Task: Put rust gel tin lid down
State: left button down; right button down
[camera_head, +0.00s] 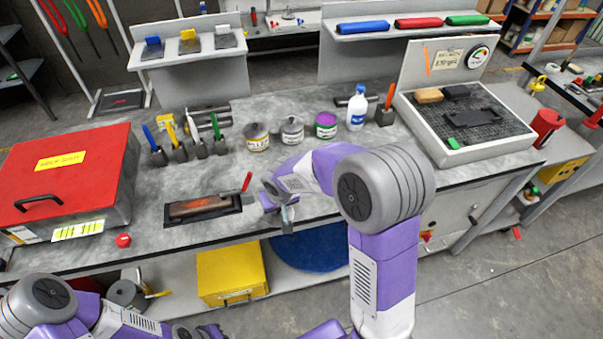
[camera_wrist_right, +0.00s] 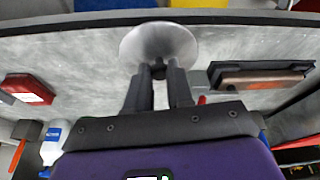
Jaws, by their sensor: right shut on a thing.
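My right gripper (camera_head: 281,205) is over the front part of the grey bench, right of a black tray. In the right wrist view its fingers (camera_wrist_right: 159,72) are shut on a round, pale grey lid (camera_wrist_right: 158,42) by a small dark knob. In the head view the lid is hard to make out at the gripper. Three tins stand farther back: one with a yellow label (camera_head: 257,138), one with a white label (camera_head: 292,131), one with a purple top (camera_head: 325,125). Their labels are too small to read. My left gripper (camera_head: 196,331) is low at the bottom edge, partly cut off.
The black tray (camera_head: 177,220) holds a brown-grey block; a red-handled tool (camera_head: 246,183) stands by its right end. A red box (camera_head: 62,178) fills the left. A white bottle (camera_head: 357,108) stands right of the tins. Bench between tray and tins looks clear.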

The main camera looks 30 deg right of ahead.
jog(key=w+d+r+m+h, duration=0.1)
jog(key=w+d+r+m, duration=0.15)
jog(key=w+d, duration=0.4)
jog(key=w+d+r+m+h, duration=0.1)
jog(key=w+d+m, duration=0.3)
jog(key=d, duration=0.5)
jog(key=shift+g, duration=0.3)
notch_tip(320, 180, down, 9)
jog(key=shift+s+d+b, duration=0.1)
jog(key=shift+s+b, duration=0.05)
jog(key=shift+b, duration=0.75)
jog(key=shift+f, duration=0.2)
jog(key=c, duration=1)
grip_release()
jog(key=shift+r, duration=0.1)
